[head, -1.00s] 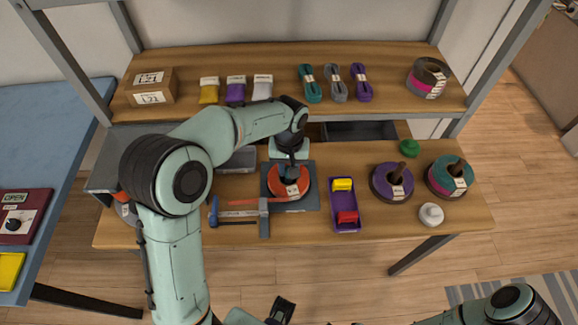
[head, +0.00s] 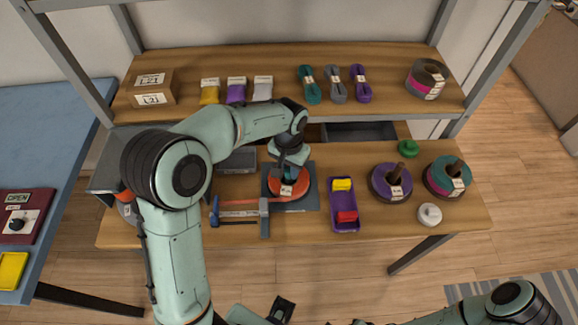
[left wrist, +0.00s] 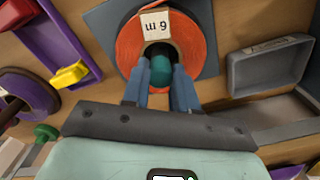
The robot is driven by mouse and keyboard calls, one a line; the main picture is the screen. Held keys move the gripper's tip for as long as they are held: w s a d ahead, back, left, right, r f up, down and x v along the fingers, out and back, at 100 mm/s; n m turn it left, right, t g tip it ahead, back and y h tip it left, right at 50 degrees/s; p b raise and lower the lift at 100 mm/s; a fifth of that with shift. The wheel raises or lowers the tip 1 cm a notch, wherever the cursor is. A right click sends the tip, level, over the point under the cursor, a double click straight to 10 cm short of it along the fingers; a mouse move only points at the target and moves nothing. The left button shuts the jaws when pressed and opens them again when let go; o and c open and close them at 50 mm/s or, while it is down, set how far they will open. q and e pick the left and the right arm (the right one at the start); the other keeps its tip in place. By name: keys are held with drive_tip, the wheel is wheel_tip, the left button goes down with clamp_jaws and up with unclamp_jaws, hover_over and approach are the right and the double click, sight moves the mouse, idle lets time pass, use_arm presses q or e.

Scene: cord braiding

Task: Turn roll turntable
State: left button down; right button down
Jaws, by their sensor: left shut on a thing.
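An orange-red roll (head: 275,190) with a white label lies on a dark grey square plate (head: 308,201) in the middle of the table. In the left wrist view the roll (left wrist: 128,45) has a label reading "6 m" and a teal post (left wrist: 161,70) in its central hole. My left gripper (head: 290,174) comes down over the roll's centre. Its two fingers (left wrist: 162,80) are shut on the teal post, one on each side. The gripper partly hides the roll in the head view. My right arm shows at the bottom right; its jaws cannot be made out.
Further right are a purple spool (head: 378,185), a teal and pink spool (head: 440,190) and a white knob (head: 430,213). A grey box (left wrist: 268,70) stands near the roll.

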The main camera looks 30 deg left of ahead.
use_arm(q)
drive_tip(key=shift+r+m+p, duration=0.1)
drive_tip(key=shift+m+p, duration=0.4)
drive_tip(key=shift+m, duration=2)
use_arm(e)
drive_tip(key=shift+w+r, duration=0.3)
drive_tip(key=shift+r, duration=0.35)
use_arm(q)
drive_tip(key=shift+m, duration=0.7)
use_arm(e)
drive_tip(key=shift+w+r, duration=0.1)
drive_tip(key=shift+r, duration=0.05)
use_arm(q)
drive_tip(key=c, duration=0.9)
unclamp_jaws()
wheel_tip(320, 180, up, 13)
drive_tip(key=shift+r+p, duration=0.15)
drive_tip(key=shift+p, duration=0.75)
use_arm(e)
drive_tip(key=shift+w+r, duration=0.3)
drive_tip(key=shift+r, duration=0.2)
drive_tip(key=shift+w+r, duration=0.25)
drive_tip(key=shift+r, duration=0.2)
